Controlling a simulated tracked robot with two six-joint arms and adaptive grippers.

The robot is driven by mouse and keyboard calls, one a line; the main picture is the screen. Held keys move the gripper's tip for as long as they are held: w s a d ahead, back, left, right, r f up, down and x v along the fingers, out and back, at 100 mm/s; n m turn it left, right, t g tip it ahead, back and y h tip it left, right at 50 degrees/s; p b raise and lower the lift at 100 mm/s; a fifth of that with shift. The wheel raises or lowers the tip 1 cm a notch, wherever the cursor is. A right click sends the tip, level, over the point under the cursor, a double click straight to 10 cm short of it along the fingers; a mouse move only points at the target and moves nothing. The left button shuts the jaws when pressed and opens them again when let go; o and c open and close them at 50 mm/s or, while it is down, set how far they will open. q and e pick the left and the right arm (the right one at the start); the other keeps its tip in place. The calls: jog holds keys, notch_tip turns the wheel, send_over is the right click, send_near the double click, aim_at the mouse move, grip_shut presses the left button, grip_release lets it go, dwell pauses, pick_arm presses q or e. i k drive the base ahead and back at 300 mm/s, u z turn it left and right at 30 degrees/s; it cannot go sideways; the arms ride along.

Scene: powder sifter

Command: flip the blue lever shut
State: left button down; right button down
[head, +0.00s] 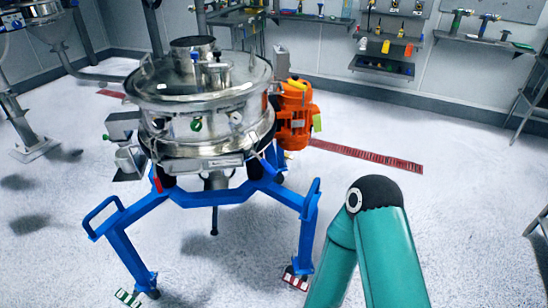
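The powder sifter is a round steel drum (160,105) with a shiny domed lid, standing left of centre on a blue frame. A small blue part (194,56) sits on top of the lid beside a short upright steel fitting (218,72). It may be the blue lever, but it is too small to tell its shape or whether it is open or shut. A teal arm of mine rises from the bottom right, with its black joint well to the right of the sifter. Neither of my grippers shows in the head view.
An orange motor (296,115) is fixed to the sifter's right side. The blue frame (235,195) has legs spread out in front. A red floor grate (370,156) lies behind my arm. Tool shelves (380,68) line the back wall. The floor right of the sifter is mostly clear.

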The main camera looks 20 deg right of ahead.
aim_at(263, 162)
jog(key=i, duration=0.9)
jog(key=u, duration=0.05)
